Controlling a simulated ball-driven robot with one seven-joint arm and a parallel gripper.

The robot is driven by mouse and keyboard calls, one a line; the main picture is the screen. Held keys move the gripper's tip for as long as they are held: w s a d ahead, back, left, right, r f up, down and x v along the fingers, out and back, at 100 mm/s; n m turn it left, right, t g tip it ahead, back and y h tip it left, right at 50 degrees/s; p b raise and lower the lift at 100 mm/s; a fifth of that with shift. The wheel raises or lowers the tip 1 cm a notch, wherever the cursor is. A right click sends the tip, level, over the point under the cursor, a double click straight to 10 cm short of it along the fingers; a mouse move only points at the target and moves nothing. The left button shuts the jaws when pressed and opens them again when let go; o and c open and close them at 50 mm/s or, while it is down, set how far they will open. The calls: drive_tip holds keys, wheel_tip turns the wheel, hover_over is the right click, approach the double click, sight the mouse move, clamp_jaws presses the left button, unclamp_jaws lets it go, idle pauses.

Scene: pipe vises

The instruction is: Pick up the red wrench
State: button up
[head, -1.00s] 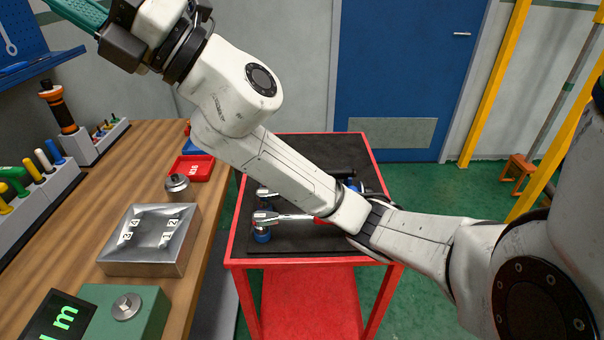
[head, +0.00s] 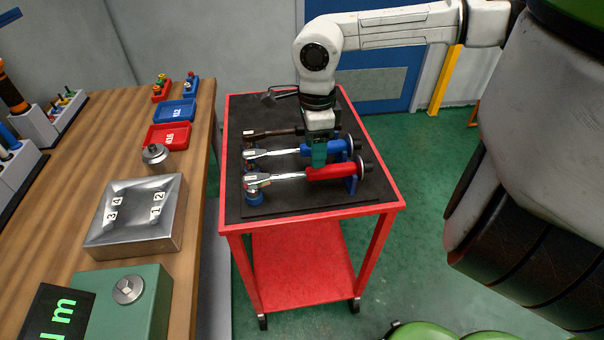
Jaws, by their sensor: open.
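The red wrench (head: 332,172) lies in the head view on the black top of the red cart. It is nearest the cart's front edge, with its silver shaft and head to the left and its red handle to the right, resting on blue supports. My gripper (head: 319,164) points down over the cart, at the near side of the blue-handled wrench (head: 322,149) and close to the red handle. Its teal fingers hide part of the blue wrench. The gripper is open; whether a finger touches either handle I cannot tell.
A dark-handled wrench (head: 275,133) lies behind the blue one. The red cart (head: 305,222) stands right of the wooden workbench (head: 200,150). On the bench are a metal block with numbered tags (head: 135,215), a green device (head: 130,305), and red (head: 167,137) and blue (head: 175,111) trays.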

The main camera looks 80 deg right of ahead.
sight(311, 175)
drive_tip(key=f, duration=0.6)
drive_tip(key=f+p, duration=0.1)
drive_tip(key=f, duration=0.2)
drive_tip(key=shift+w+d+f, duration=0.15)
drive_tip(key=shift+w+f, duration=0.1)
drive_tip(key=shift+w, duration=0.05)
clamp_jaws()
drive_tip(key=shift+r, duration=0.1)
